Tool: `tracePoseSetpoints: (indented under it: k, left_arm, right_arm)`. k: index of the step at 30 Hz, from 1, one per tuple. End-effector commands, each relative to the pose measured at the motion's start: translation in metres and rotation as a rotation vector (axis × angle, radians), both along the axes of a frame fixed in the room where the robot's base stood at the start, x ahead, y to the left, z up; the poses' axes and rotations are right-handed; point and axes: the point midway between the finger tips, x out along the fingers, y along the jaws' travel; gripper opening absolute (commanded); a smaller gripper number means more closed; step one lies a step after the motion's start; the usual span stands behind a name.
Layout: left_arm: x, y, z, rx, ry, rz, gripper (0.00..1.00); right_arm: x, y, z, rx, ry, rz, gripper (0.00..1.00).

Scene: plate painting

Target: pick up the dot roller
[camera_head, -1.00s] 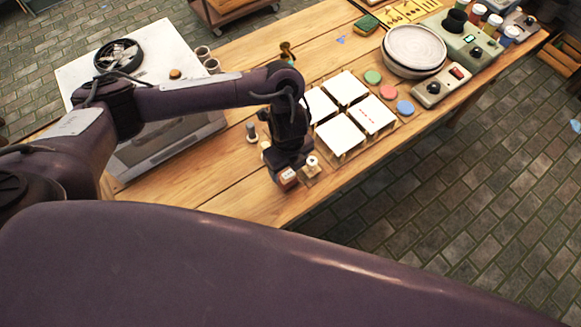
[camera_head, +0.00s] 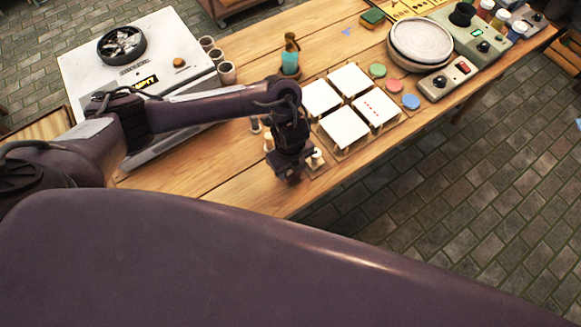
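My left arm reaches in from the left, and its gripper (camera_head: 290,177) points down at the near edge of the wooden table. Its fingers are dark and small, and I cannot see whether they are open or shut. Several small pale tools stand close around it: one with a light top (camera_head: 316,158) just right of it, and another (camera_head: 268,142) partly hidden just left of it. I cannot tell which of these is the dot roller, or whether the gripper touches it. My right gripper is out of view.
Four white square tiles, one with red dots (camera_head: 376,107), lie right of the gripper. Beyond them are coloured discs (camera_head: 411,102), a round turntable (camera_head: 420,44) and a control box (camera_head: 446,78). A bottle (camera_head: 290,57) and cups (camera_head: 226,73) stand behind my arm.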

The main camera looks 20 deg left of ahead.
Motion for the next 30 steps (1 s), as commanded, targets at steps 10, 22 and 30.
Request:
tracePoseSetpoints:
  k: [10,22,30]
  left_arm:
    - [0.000,0.000,0.001,-0.001,-0.001,0.000,0.16]
    - [0.003,0.000,0.055,0.000,-0.009,-0.005,0.16]
    - [0.003,0.000,0.135,0.000,-0.009,-0.004,0.16]
  right_arm:
    - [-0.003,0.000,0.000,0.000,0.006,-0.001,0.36]
    - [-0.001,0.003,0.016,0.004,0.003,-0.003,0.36]
    - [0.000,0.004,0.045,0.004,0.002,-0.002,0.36]
